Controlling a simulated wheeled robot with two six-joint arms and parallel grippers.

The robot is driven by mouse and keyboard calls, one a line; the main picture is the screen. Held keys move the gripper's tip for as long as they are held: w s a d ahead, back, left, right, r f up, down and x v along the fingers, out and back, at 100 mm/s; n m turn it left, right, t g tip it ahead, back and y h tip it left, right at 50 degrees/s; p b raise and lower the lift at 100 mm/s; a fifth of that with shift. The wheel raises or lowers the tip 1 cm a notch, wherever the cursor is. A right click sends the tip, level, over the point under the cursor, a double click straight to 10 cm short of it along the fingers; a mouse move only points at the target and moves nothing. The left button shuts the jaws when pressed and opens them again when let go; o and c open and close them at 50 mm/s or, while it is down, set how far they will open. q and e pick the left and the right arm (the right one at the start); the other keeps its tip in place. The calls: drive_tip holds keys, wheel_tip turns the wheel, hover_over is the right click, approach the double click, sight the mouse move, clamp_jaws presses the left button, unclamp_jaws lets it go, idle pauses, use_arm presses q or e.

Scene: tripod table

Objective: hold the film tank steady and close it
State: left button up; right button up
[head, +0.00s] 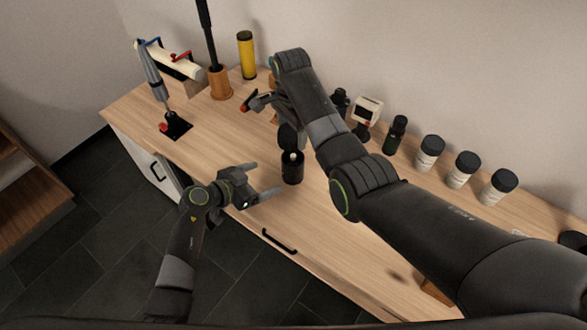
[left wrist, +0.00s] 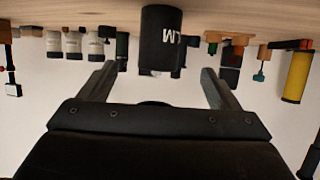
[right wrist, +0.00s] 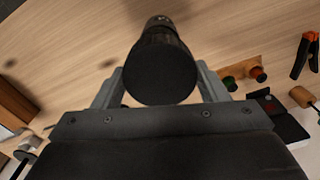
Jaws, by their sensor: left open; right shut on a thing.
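The black film tank (head: 292,172) stands upright on the wooden table, its top open with a pale core showing. In the left wrist view the tank (left wrist: 160,38) appears upside down with white lettering, ahead of and between the fingertips. My left gripper (head: 260,180) is open, its fingers pointing at the tank without touching it. My right gripper (right wrist: 158,75) is shut on the round black lid (right wrist: 160,72). In the head view the lid (head: 289,137) hangs just above the tank, apart from it. My right arm partly hides its gripper there.
Several white bottles with black caps (head: 462,169) and a dark bottle (head: 396,133) line the back right. A timer (head: 367,111), a yellow cylinder (head: 246,55) and a stand with a red-tipped clamp (head: 176,126) are farther back and left. The table's front is mostly clear.

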sight(293, 155)
use_arm(q)
drive_tip(key=shift+w+d+f, duration=0.1)
drive_tip(key=shift+w+d, duration=0.15)
use_arm(e)
drive_tip(key=shift+w+d, duration=0.1)
drive_tip(key=shift+d, duration=0.05)
use_arm(q)
drive_tip(key=shift+x, duration=5.8)
drive_tip(key=shift+s, duration=0.1)
drive_tip(key=shift+c, duration=0.4)
drive_tip(key=c, duration=1.4)
drive_tip(key=shift+o, duration=0.2)
use_arm(e)
drive_tip(key=shift+f, duration=2.5)
drive_tip(key=shift+f, duration=0.9)
drive_tip(key=shift+f, duration=0.5)
